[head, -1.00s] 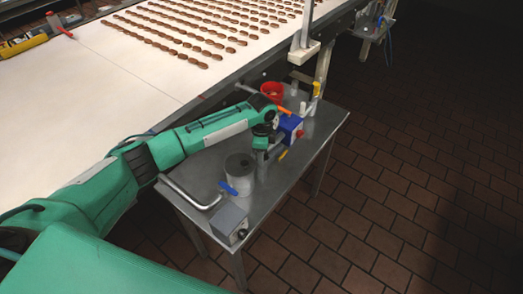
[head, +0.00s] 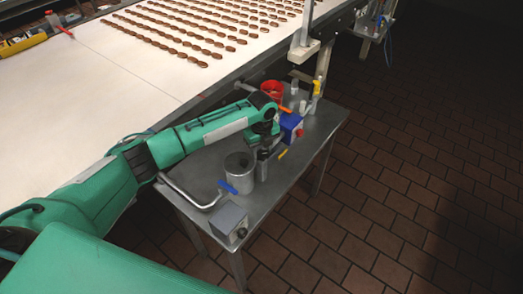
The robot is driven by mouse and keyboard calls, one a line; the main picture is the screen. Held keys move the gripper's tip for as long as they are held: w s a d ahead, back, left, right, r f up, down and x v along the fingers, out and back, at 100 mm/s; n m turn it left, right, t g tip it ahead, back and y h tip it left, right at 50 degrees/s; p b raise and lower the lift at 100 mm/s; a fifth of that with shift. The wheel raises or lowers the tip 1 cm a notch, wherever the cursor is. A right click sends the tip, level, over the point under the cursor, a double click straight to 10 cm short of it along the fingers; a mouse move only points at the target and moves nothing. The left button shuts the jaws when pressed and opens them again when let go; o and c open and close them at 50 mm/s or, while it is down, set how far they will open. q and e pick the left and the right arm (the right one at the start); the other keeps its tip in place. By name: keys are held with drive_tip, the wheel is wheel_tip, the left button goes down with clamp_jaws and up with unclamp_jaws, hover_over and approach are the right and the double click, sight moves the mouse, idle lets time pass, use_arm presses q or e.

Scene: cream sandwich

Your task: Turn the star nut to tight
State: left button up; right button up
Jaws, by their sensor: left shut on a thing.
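My left gripper (head: 263,172) points down over the small steel table, between a grey cylindrical pot and a blue box. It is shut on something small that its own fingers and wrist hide. I cannot make out a star nut for certain. A blue lobed knob or handle (head: 228,187) shows low on the front of the grey pot (head: 239,165), to the left of the gripper and apart from it. My right gripper is not in view.
The steel table (head: 285,190) also carries a blue box (head: 291,126), a red bucket (head: 271,90), a yellow-topped bottle (head: 316,88), a grey box (head: 229,222) and a bent metal bar (head: 190,196). A white conveyor (head: 90,100) with rows of biscuits runs behind. Tiled floor lies clear at right.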

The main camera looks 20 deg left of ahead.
use_arm(q)
drive_tip(key=m+b, duration=0.1)
drive_tip(key=m, duration=0.4)
drive_tip(key=shift+w+m, duration=0.1)
drive_tip(key=shift+m, duration=0.2)
drive_tip(key=m+b, duration=0.1)
drive_tip(key=m, duration=0.3)
drive_tip(key=shift+d+m, duration=0.1)
drive_tip(key=shift+m, duration=0.2)
drive_tip(key=shift+r, duration=0.1)
drive_tip(key=o, duration=1)
drive_tip(key=shift+c, duration=0.2)
